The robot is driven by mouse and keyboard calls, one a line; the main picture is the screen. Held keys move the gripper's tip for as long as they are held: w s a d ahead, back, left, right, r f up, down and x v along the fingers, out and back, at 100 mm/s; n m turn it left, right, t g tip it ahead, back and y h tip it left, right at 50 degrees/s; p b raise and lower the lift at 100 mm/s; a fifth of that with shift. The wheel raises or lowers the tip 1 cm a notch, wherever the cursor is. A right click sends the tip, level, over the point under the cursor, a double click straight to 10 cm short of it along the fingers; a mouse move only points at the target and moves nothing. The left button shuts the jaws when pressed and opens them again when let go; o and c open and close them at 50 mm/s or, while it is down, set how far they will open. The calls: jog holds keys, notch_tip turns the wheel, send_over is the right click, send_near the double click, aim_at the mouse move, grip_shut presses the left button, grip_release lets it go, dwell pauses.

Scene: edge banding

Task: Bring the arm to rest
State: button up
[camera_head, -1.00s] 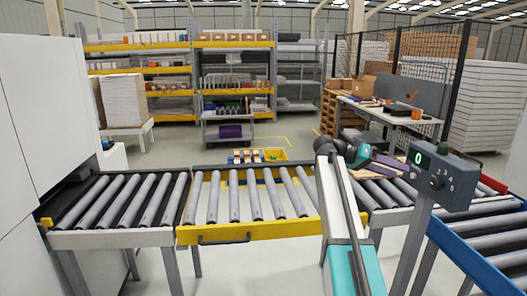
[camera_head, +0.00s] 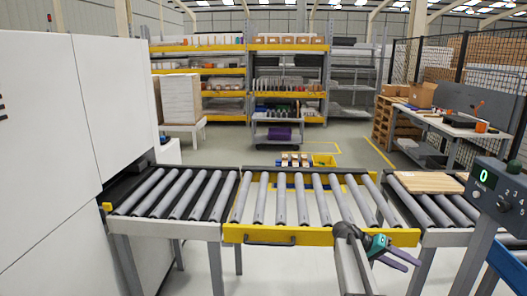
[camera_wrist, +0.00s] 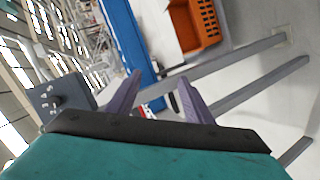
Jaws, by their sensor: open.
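My gripper (camera_head: 397,256) is low at the right of the middle in the head view, in front of the yellow-framed roller section (camera_head: 318,236). Its purple fingers point right and down. In the wrist view my gripper (camera_wrist: 157,95) shows two purple fingers spread apart with nothing between them. My arm comes up from the bottom edge of the head view to the gripper.
A wooden board (camera_head: 428,182) lies on the right rollers. A control box (camera_head: 495,191) on a post stands at the right. A white machine (camera_head: 50,150) fills the left. An orange crate (camera_wrist: 208,22) shows in the wrist view.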

jog(key=s+a+f+n+y, duration=0.15)
jog(key=s+a+f, duration=0.35)
jog(key=f, duration=0.5)
jog(key=s+a+f+n+y, duration=0.15)
jog(key=s+a+f, duration=0.25)
jog(key=s+f, duration=0.5)
jog(key=s+a+f+n+y, duration=0.15)
jog(key=s+a+f, duration=0.3)
jog(key=f, duration=0.65)
jog(key=s+a+f+n+g+y, duration=0.1)
jog(key=s+a+f+y, duration=0.1)
jog(key=s+a+f, duration=0.3)
jog(key=s+a+f+n+g+y, duration=0.1)
jog(key=s+a+f, duration=0.1)
jog(key=s, duration=0.6)
jog(key=s+a+f+n+y, duration=0.1)
jog(key=s+a+f+y, duration=0.1)
jog(key=s+a+f, duration=0.3)
jog(key=s+a+n+y, duration=0.1)
jog(key=s+a+y, duration=0.2)
jog(key=a, duration=0.3)
jog(key=shift+s+a, duration=0.35)
jog(key=shift+s, duration=0.3)
jog(key=shift+y, duration=0.25)
